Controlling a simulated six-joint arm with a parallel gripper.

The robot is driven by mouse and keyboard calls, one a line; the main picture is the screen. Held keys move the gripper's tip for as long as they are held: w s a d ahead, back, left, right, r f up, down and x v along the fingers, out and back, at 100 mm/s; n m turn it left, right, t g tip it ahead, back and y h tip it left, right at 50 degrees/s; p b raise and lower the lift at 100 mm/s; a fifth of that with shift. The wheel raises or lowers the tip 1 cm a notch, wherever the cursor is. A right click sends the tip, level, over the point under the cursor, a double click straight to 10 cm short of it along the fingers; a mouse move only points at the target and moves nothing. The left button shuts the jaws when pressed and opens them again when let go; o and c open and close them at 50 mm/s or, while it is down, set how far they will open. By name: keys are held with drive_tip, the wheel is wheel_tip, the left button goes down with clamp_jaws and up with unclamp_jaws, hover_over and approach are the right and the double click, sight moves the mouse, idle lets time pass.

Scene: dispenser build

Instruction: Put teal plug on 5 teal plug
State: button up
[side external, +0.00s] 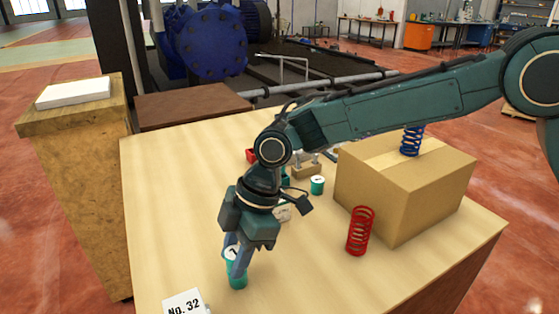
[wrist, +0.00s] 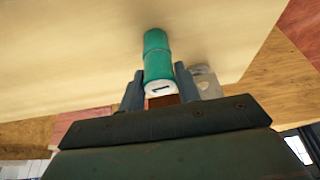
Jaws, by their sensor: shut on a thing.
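My gripper (side external: 236,264) points down near the front of the table and is shut on a teal plug with a white top marked "1" (wrist: 160,88). Directly below it stands another teal plug (side external: 238,283), upright on the table. In the wrist view the lower plug (wrist: 155,41) lines up end to end with the held one, with only a thin seam between them. I cannot tell whether the held plug rests fully on it. The lower plug's top and number are hidden. A further teal plug with a white top (side external: 317,186) stands farther back on the table.
A card reading "No. 32" (side external: 184,303) is at the front edge. A red spring (side external: 360,231) stands to the right, before a cardboard box (side external: 395,201) bearing a blue spring (side external: 412,141). A wooden block (side external: 304,171) and small red part (side external: 251,156) are behind my wrist. The table's left side is clear.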

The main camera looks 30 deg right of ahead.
drive_tip(key=o, duration=1)
drive_tip(key=v, duration=1.2)
drive_tip(key=shift+d+r, duration=0.1)
